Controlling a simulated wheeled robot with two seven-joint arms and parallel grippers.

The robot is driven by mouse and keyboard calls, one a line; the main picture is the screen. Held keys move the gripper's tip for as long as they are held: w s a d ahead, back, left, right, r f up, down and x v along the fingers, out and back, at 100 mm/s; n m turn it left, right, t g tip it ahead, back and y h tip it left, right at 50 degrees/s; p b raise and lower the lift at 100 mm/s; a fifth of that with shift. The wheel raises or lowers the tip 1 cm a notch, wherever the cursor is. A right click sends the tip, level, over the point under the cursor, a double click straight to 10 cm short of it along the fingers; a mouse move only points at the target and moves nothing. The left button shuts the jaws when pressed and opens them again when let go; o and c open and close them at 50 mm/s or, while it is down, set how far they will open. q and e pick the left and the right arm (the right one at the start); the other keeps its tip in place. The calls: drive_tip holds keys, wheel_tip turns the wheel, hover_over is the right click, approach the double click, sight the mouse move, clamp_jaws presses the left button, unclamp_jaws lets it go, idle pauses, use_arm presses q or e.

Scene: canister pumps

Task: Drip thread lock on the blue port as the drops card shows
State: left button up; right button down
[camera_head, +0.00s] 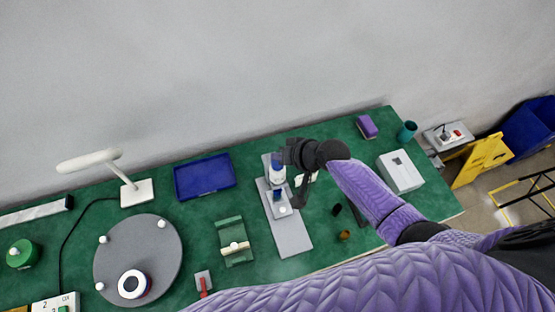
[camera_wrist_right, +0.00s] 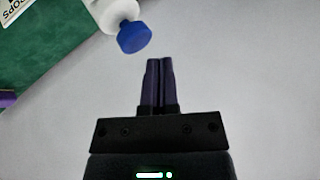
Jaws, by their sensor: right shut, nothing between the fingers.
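My right gripper (camera_head: 284,154) is shut and empty, above the far end of the grey plate (camera_head: 291,238). Its closed fingers (camera_wrist_right: 158,85) show in the right wrist view, apart from a white bottle-like piece with a blue cap (camera_wrist_right: 134,37). In the head view a white and blue piece (camera_head: 277,174) stands just below the gripper. A small blue part (camera_head: 278,195) sits below it; I cannot tell whether this is the blue port. A card printed "DROPS" (camera_wrist_right: 14,12) is partly cut off in the wrist view. My left gripper is not in view.
A blue tray (camera_head: 205,177) lies left of the plate, with a green stand (camera_head: 235,241) in front. A grey round plate (camera_head: 137,260) and lamp (camera_head: 137,193) are further left. A white box (camera_head: 400,171), purple block (camera_head: 367,126) and teal cup (camera_head: 407,131) stand right.

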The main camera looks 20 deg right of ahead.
wheel_tip(320, 180, up, 5)
drive_tip(key=p, duration=0.4)
drive_tip(key=shift+p, duration=0.3)
drive_tip(key=shift+f, duration=0.1)
